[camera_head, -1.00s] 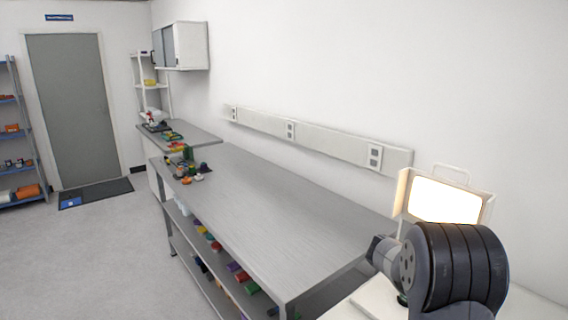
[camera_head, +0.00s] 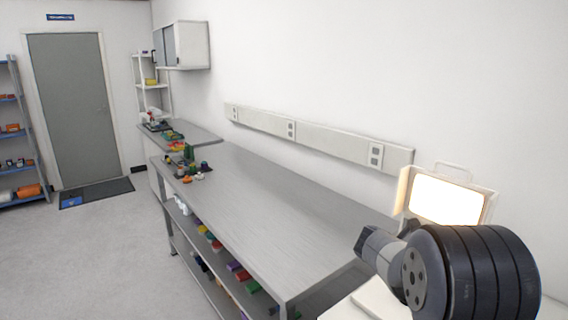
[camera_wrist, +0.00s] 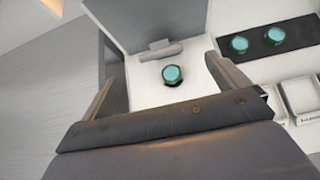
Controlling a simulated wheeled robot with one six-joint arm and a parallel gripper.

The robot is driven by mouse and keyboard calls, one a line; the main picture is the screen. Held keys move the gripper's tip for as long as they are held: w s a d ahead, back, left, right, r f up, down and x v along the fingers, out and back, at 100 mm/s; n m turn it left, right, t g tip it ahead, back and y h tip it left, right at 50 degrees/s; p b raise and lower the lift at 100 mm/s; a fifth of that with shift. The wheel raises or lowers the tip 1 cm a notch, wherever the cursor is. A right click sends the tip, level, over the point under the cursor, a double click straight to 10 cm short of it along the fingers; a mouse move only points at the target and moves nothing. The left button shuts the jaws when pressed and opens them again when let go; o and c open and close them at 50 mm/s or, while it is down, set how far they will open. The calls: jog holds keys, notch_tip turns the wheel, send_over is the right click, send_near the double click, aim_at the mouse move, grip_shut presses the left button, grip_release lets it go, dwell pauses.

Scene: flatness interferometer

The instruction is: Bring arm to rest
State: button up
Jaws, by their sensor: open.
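My gripper (camera_wrist: 165,88) is open in the wrist view, its two fingers spread apart with nothing between them touching them. Beyond the fingers, a teal round disc in a dark ring (camera_wrist: 172,75) lies on a white surface, apart from the gripper. A dark holder (camera_wrist: 262,45) with two similar teal discs lies to the upper right. In the head view my arm is at the lower right, in front of a lit panel (camera_head: 447,199); the fingers themselves cannot be made out there.
A long grey workbench (camera_head: 260,205) runs across the middle, mostly bare, with small coloured parts at its far end and bins on its lower shelf. A white wall rail with sockets (camera_head: 330,143) runs behind it. Open floor (camera_head: 100,260) lies to the left.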

jog(key=f+x, duration=0.1)
jog(key=x, duration=0.6)
jog(key=s+a+f+h+b, duration=0.1)
jog(key=f+b, duration=0.1)
jog(key=b, duration=0.4)
jog(key=s+a+f+t+b, duration=0.1)
jog(key=a+f+b, duration=0.1)
jog(key=b, duration=0.5)
jog(key=s+a+f+t+h+b, duration=0.1)
jog(key=f+b, duration=0.2)
jog(key=b, duration=0.4)
jog(key=shift+s+a+f+h, duration=0.1)
jog(key=shift+s+a+h, duration=0.1)
jog(key=shift+h, duration=0.1)
notch_tip(320, 180, down, 2)
jog(key=t+h+b, duration=0.1)
jog(key=b, duration=0.6)
jog(key=shift+s+a, duration=0.15)
jog(key=shift+f+b, duration=0.2)
jog(key=shift+b, duration=0.55)
jog(key=shift+a+h+b, duration=0.1)
jog(key=shift+h+b, duration=0.2)
jog(key=shift+b, duration=0.1)
